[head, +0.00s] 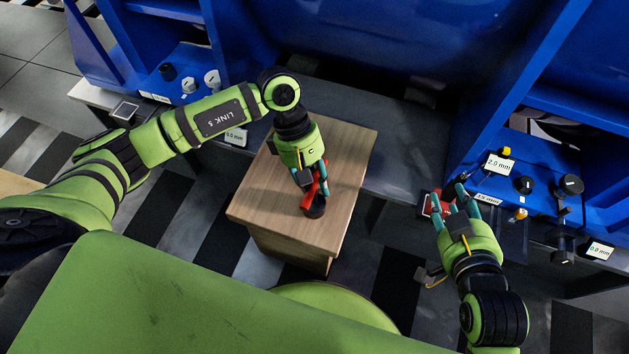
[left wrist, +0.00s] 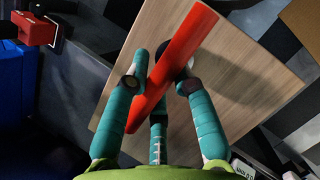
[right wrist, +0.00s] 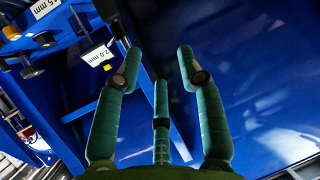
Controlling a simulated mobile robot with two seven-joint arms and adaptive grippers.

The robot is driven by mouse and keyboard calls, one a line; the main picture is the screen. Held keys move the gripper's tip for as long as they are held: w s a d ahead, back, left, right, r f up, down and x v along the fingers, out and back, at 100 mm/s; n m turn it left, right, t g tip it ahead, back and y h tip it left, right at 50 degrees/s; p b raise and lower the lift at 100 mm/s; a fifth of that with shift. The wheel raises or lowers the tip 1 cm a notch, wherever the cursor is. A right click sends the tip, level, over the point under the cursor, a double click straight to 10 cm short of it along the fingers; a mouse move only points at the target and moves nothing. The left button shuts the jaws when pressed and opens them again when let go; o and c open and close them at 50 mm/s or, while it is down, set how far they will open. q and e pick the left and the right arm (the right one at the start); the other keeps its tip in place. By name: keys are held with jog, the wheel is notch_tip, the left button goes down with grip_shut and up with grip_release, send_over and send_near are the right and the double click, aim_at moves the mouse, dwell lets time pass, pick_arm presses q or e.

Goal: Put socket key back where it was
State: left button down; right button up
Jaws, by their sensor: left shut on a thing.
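The socket key, with a red bar handle (head: 309,192) and a dark round lower end (head: 315,210), is over the small wooden cabinet (head: 265,190). I cannot tell whether its lower end touches the top. My left gripper (head: 312,184) points down and is shut on the key. In the left wrist view, the red bar (left wrist: 178,62) runs slantwise between the teal fingers (left wrist: 161,80). My right gripper (head: 455,200) is at the right by the bench. In the right wrist view, its fingers (right wrist: 155,75) are spread with nothing between them.
A red box-like thing (head: 427,208) sits on the dark bench by my right fingers; it also shows in the left wrist view (left wrist: 38,28). Blue shelves carry a "2.0 mm" label (head: 499,164), black knobbed parts (head: 568,185) and yellow-tipped pieces. Blue walls stand behind the cabinet.

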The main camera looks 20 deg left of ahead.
pick_arm(q)
jog(key=c, duration=1)
grip_release()
jog(key=shift+c, duration=0.2)
pick_arm(e)
jog(key=shift+w+a+r, duration=0.15)
jog(key=shift+a+r, duration=0.05)
jog(key=shift+r, duration=0.2)
